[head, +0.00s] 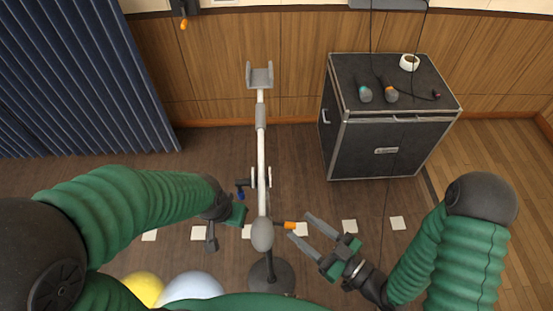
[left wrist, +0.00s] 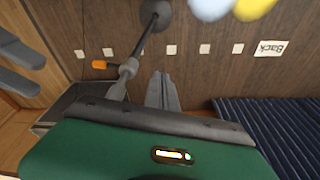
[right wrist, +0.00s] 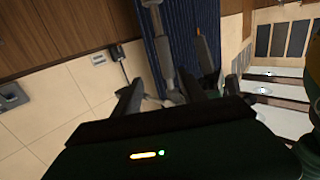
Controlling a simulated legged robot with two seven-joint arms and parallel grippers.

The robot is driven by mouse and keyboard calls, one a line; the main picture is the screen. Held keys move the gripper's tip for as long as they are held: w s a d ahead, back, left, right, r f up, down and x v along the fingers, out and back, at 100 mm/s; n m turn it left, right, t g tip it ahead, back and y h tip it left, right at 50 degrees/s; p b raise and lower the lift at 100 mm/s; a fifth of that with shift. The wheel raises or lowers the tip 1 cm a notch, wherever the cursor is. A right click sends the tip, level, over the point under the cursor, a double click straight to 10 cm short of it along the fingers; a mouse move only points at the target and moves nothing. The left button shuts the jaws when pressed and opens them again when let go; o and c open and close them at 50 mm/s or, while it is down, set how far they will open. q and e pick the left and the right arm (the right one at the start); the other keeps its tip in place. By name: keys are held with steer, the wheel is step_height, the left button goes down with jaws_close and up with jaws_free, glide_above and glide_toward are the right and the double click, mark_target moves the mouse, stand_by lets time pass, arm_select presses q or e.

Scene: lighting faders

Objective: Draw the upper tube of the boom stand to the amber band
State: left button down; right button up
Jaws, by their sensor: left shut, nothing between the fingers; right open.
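The boom stand (head: 261,150) stands in the middle of the head view. Its pale tube runs from a grey cradle (head: 260,76) down to a grey rounded end (head: 262,236), above a dark round base (head: 271,276). An orange-tipped handle (head: 287,225) sticks out to the right; it also shows in the left wrist view (left wrist: 101,64). I cannot make out an amber band. My right gripper (head: 299,226) is open, its fingertips around or just beside the orange tip. My left gripper (head: 211,240) is shut and empty, left of the stand.
A black flight case (head: 350,150) stands at the back right with microphones (head: 390,94) and a white roll (head: 409,62) on top. White cards (head: 349,226) lie in a row on the floor. A blue curtain (head: 80,80) hangs at the left. Yellow (head: 142,288) and pale blue balls (head: 192,286) are near me.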

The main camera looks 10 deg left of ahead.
steer(key=b, duration=0.4)
glide_toward(267, 204)
steer(key=a, duration=0.2)
steer(key=w+a+b, duration=0.1)
steer(key=b, duration=0.2)
steer(key=w+a+f+b, duration=0.1)
steer(key=w+a+b, duration=0.1)
steer(key=b, duration=0.1)
steer(key=w+a+b, duration=0.1)
steer(key=a+b, duration=0.1)
steer(key=b, duration=0.1)
steer(key=shift+w+a+f, duration=0.1)
steer(key=shift+w+f, duration=0.1)
steer(key=shift+f, duration=0.15)
steer(key=shift+w+a+r, duration=0.3)
steer(key=shift+a+r, duration=0.35)
steer(key=shift+a, duration=0.15)
arm_select(q)
step_height(267, 204, down, 12)
steer(key=s, duration=0.1)
steer(key=shift+s+r+p, duration=0.15)
steer(key=shift+s+p, duration=0.15)
steer(key=shift+p, duration=0.05)
arm_select(e)
steer(key=x, duration=0.4)
steer(key=shift+w+a, duration=0.15)
steer(key=shift+w, duration=0.05)
steer(key=shift+c, duration=0.4)
jaws_close()
